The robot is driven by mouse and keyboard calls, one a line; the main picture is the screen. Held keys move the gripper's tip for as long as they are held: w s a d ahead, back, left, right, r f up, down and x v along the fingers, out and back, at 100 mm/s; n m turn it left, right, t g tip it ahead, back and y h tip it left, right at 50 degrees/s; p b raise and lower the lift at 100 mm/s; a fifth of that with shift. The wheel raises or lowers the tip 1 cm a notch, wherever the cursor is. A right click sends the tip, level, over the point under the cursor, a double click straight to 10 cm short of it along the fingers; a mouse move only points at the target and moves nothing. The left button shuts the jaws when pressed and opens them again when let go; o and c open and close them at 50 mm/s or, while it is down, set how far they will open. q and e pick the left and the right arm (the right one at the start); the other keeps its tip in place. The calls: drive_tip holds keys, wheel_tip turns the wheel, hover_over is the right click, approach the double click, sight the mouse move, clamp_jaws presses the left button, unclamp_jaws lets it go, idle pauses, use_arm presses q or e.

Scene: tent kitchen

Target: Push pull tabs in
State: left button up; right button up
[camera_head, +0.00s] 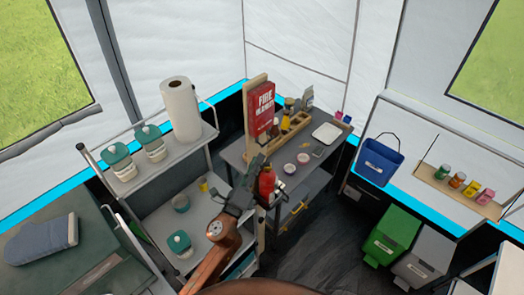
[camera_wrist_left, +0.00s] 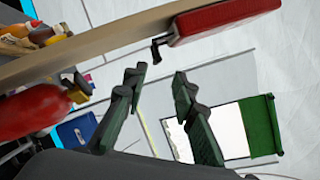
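The red fire blanket case (camera_head: 262,110) is mounted on an upright wooden board (camera_head: 250,128) on the grey worktable. In the left wrist view the red case (camera_wrist_left: 222,20) shows edge-on at the top, with a small black tab (camera_wrist_left: 160,47) sticking out at its end. A second tab cannot be made out. My left gripper (camera_head: 254,163) is in front of the board, below the case. In the left wrist view its two dark fingers (camera_wrist_left: 158,80) are apart with nothing between them. The tab lies just beyond the fingertips, apart from them. My right gripper is not in view.
A red fire extinguisher (camera_head: 267,184) is close beside my left gripper. A shelf with a paper towel roll (camera_head: 181,110) and teal-lidded jars stands left. Small bowls (camera_head: 290,168) and a white tray (camera_head: 326,133) are on the worktable. A blue bin (camera_head: 378,160) is right.

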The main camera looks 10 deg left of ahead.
use_arm(q)
drive_tip(key=shift+v, duration=1.2)
